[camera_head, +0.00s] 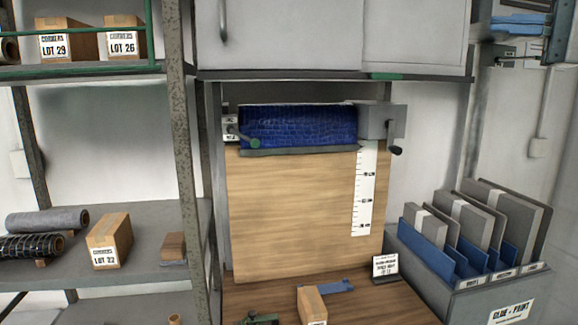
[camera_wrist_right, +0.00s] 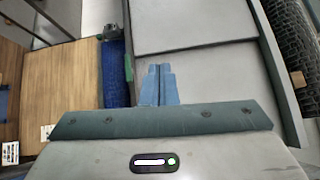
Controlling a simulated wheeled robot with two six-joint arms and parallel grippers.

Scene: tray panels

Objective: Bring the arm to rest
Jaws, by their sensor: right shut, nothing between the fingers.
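My right gripper (camera_head: 497,25) is at the upper right of the head view, raised high in front of the wall, with its blue fingers pointing left. It is shut and empty. In the right wrist view its blue fingers (camera_wrist_right: 159,75) lie together, with the grey cabinet (camera_wrist_right: 210,65) behind them. Nothing is held between them. My left gripper does not show in either view.
The wall cabinet (camera_head: 290,35) is at the top centre. Below it hang a blue roll (camera_head: 298,126) and a wooden board (camera_head: 290,210). A panel rack (camera_head: 445,265) stands at right, shelves (camera_head: 150,222) at left. A carton (camera_head: 312,304) sits on the bench.

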